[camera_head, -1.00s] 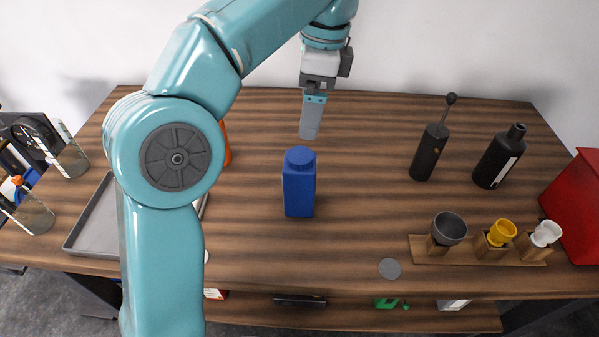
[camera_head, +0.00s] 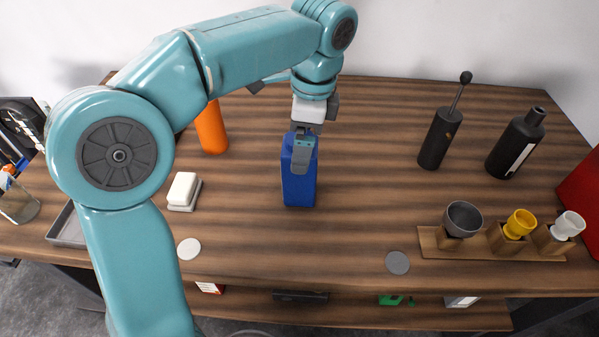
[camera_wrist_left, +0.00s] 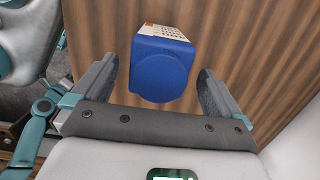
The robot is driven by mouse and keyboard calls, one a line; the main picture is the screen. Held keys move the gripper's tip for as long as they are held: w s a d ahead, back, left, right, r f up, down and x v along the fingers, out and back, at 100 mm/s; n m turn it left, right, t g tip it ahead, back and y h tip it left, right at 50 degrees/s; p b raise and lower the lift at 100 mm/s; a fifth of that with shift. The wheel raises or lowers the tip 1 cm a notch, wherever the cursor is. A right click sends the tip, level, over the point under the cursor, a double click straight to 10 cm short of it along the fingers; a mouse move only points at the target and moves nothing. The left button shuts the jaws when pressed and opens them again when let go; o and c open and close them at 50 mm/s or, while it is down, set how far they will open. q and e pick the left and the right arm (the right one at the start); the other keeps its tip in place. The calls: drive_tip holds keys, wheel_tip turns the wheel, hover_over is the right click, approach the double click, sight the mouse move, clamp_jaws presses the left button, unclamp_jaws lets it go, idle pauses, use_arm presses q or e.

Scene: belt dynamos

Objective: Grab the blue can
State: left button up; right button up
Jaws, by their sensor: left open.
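The blue can (camera_head: 299,186) is a rectangular bottle-like container with a round cap, standing upright in the middle of the wooden table. My left gripper (camera_head: 302,160) is over its top in the head view, pointing down, and one finger hides part of the can's upper front. In the left wrist view the can (camera_wrist_left: 161,70) shows its round cap and a printed label. It lies between the two spread fingers of my left gripper (camera_wrist_left: 159,88), with a visible gap on each side. The gripper is open and holds nothing. My right gripper is not in view.
An orange cylinder (camera_head: 211,128) and a white block (camera_head: 183,190) stand left of the can. A black grinder (camera_head: 438,140), a black bottle (camera_head: 515,145) and a wooden rack (camera_head: 490,247) with cups are at the right.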

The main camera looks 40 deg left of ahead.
use_arm(q)
drive_tip(key=shift+s+a+f, duration=0.1)
drive_tip(key=shift+f, duration=0.8)
drive_tip(key=shift+s+a+f, duration=0.1)
drive_tip(key=shift+f, duration=0.75)
clamp_jaws()
